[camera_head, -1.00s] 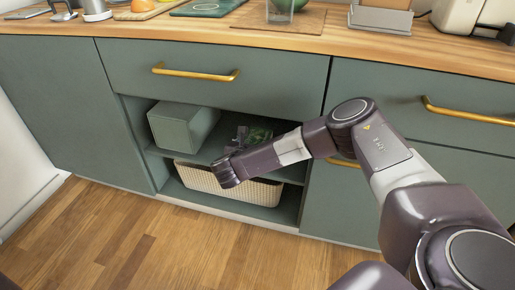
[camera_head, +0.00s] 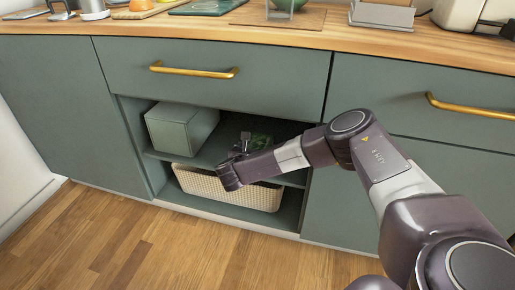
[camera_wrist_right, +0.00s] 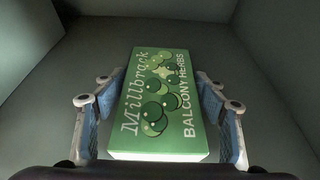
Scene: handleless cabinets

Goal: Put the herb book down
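Whether the book's underside touches the shelf is hidden. My left gripper is not in view.
A grey-green box (camera_head: 181,128) stands on the shelf to the left. A woven basket (camera_head: 215,189) sits in the compartment below. A drawer with a brass handle (camera_head: 194,70) is above the bay. The cabinet's right wall is close to my forearm.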

